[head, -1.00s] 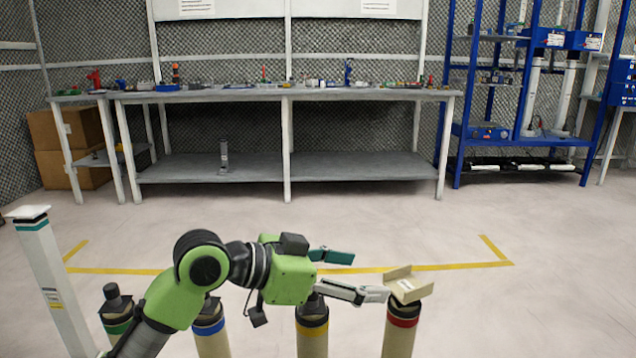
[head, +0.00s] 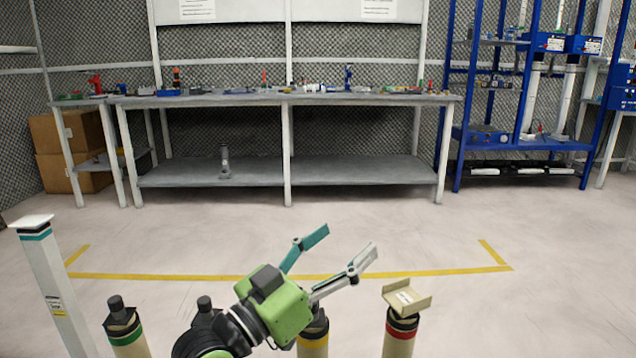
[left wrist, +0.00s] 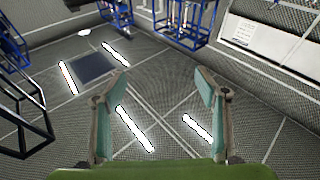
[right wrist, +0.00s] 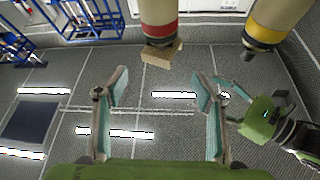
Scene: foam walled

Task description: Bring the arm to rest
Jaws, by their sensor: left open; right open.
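My left gripper (head: 348,242) is open and empty in the head view, its fingers pointing up and right, above the yellow-banded post. It is left of the tan tray and apart from it. The left wrist view shows its open fingers (left wrist: 160,75) with nothing between them. My right gripper (right wrist: 159,76) is open and empty in the right wrist view and does not show in the head view. That wrist view is upside down and also shows my green left gripper at the right.
A tan tray (head: 409,299) sits on the red-banded post (head: 398,343). Beside it stand a yellow-banded post (head: 313,347), a green-banded post (head: 127,337) and a white post (head: 50,285). My left arm partly covers another post. Open floor lies before the workbench (head: 290,97).

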